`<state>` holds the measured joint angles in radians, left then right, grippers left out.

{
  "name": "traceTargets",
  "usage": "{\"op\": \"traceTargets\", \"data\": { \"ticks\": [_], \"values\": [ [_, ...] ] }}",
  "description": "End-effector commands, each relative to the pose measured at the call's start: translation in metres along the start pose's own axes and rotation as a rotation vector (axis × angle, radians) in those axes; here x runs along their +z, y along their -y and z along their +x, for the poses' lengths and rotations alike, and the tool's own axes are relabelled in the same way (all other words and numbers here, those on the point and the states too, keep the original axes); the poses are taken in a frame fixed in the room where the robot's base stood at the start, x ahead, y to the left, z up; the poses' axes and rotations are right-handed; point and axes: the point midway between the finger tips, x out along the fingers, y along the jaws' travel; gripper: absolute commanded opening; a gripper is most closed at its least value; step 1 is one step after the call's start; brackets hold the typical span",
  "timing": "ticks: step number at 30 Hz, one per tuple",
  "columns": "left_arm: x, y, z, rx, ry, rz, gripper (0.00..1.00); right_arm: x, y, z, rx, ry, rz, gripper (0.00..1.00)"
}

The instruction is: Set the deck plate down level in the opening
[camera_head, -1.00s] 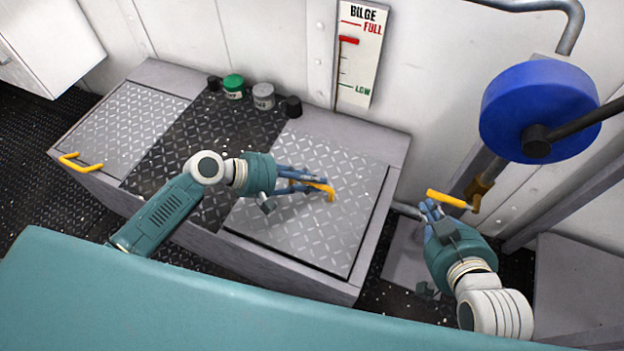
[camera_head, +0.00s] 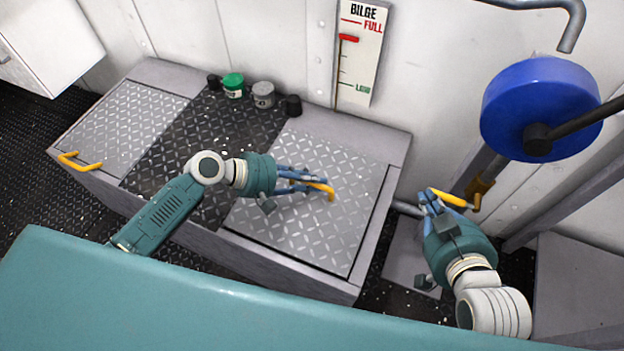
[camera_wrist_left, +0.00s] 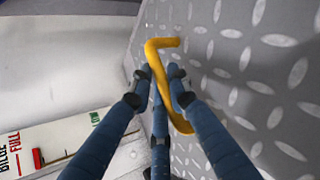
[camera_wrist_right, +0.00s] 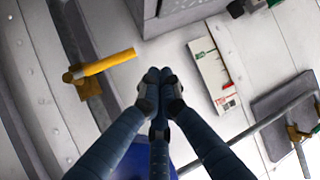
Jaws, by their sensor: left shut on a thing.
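The deck plate (camera_head: 310,235) is a grey diamond-tread panel with a yellow handle (camera_head: 326,189), at the right end of the long grey bench. It lies over the opening there, with a dark line along its front and right edges. I cannot tell whether it is fully flush. My left gripper (camera_head: 305,184) is shut on the yellow handle, which also shows between the fingers in the left wrist view (camera_wrist_left: 158,85). My right gripper (camera_head: 430,200) is right of the bench, by a yellow lever (camera_head: 452,199). In the right wrist view its fingertips (camera_wrist_right: 160,85) are together and empty, apart from the lever (camera_wrist_right: 108,63).
A second tread plate (camera_head: 125,120) with a yellow handle is at the bench's left. A dark speckled section (camera_head: 200,140) lies between the plates. Green (camera_head: 233,86) and grey (camera_head: 263,95) cans stand behind. A blue wheel (camera_head: 540,105) overhangs the right side; a bilge gauge (camera_head: 358,60) is on the wall.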

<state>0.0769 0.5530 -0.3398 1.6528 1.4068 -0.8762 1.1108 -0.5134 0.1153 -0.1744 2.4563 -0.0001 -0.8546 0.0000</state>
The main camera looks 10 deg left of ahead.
Motion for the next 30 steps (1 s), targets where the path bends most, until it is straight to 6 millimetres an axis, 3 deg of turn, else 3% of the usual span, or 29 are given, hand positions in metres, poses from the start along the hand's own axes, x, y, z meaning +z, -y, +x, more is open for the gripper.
{"op": "traceTargets", "data": {
  "ticks": [30],
  "values": [
    [-0.003, 0.002, 0.004, 0.007, 0.002, 0.002, 0.0, -0.024, 0.002, 0.002, -0.004, -0.097, 0.002, 0.0]
  ]
}}
